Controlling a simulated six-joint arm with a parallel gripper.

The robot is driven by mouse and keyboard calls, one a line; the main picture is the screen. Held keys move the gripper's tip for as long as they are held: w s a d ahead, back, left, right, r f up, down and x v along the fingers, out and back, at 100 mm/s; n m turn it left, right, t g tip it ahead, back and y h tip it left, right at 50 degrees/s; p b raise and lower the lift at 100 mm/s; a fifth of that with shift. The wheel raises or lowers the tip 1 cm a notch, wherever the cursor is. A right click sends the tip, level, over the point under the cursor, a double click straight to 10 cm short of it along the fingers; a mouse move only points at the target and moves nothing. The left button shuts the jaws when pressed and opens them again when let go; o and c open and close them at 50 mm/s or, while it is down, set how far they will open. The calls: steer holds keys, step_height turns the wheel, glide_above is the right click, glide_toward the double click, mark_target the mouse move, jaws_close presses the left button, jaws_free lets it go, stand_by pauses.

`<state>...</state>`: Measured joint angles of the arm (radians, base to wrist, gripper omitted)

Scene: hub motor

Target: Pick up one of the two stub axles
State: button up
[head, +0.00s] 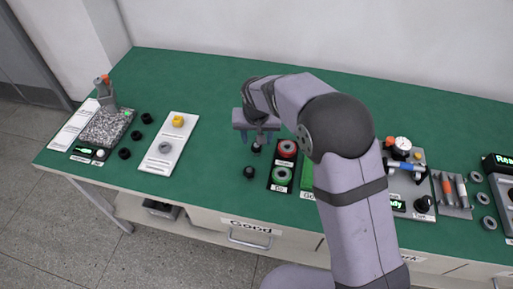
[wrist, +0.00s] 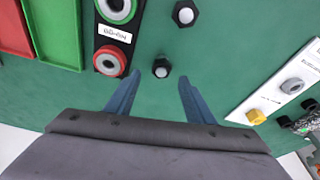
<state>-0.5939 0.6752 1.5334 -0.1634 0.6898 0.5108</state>
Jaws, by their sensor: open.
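Two small dark pieces with round or hex flanges and pale centres, apparently the stub axles, stand on the green table left of the ring holder. The far axle (head: 257,148) shows in the wrist view (wrist: 161,69) between my fingertips. The near axle (head: 249,172) stands apart from it, toward the front edge, and shows at the top of the wrist view (wrist: 185,14). My gripper (head: 257,138) is open and empty, pointing down over the far axle. In the wrist view the fingers (wrist: 160,77) lie either side of it; I cannot tell how far above.
A black holder with a red ring (head: 287,149) and a green ring (head: 281,175) stands close to the right of the axles. A white tray (head: 158,159) with a yellow part (head: 178,121) lies left. A granite plate (head: 103,128) is farther left. Green table between is free.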

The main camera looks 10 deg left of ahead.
mark_target(257, 149)
steer(key=shift+p+x, duration=1.15)
steer(key=shift+x, duration=1.8)
steer(key=shift+s, duration=0.1)
jaws_close()
